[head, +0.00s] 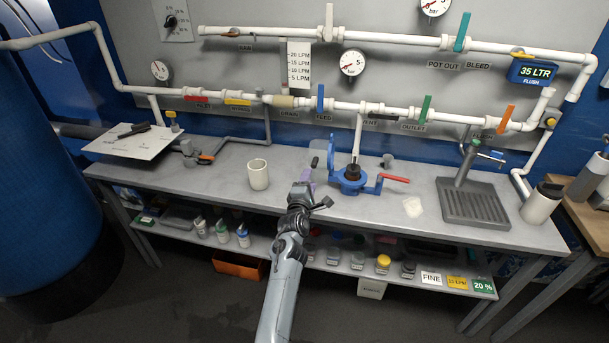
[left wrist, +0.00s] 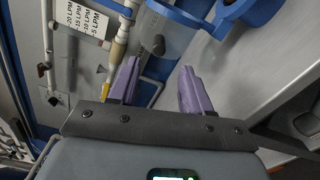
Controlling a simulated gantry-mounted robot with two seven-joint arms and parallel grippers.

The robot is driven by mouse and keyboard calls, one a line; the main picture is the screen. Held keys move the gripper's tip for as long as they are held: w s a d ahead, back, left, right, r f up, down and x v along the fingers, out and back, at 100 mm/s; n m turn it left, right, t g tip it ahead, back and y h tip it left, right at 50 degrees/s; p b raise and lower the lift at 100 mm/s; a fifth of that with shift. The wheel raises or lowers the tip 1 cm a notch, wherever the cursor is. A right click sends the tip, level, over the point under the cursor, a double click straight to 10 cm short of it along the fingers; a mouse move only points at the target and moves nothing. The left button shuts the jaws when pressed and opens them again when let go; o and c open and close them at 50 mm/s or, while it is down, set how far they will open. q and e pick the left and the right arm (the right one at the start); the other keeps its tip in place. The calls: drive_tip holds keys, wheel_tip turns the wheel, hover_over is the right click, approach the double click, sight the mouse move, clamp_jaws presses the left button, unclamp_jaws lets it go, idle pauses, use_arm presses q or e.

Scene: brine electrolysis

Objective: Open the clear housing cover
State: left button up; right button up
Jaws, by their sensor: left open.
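The blue housing base (head: 350,182) stands on the bench right of centre, with a dark cylinder (head: 353,172) inside and a red-handled lever (head: 395,179) at its right. The clear cover's blue rim (head: 331,152) stands upright on the base's left side, so the cover looks swung open. Its dark knob (head: 314,162) points left. In the left wrist view the see-through cover (left wrist: 178,38) and its knob (left wrist: 158,45) lie just beyond the fingertips. My left gripper (head: 308,173), with purple fingers (left wrist: 159,68), is open and empty, close to the knob; I see no contact.
A white cup (head: 258,174) stands to the left and a white patch (head: 413,207) lies to the right, before a grey drain tray (head: 475,205). Pipes with coloured valve handles run behind.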

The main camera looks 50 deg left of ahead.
use_arm(q)
drive_tip(key=shift+v, duration=0.8)
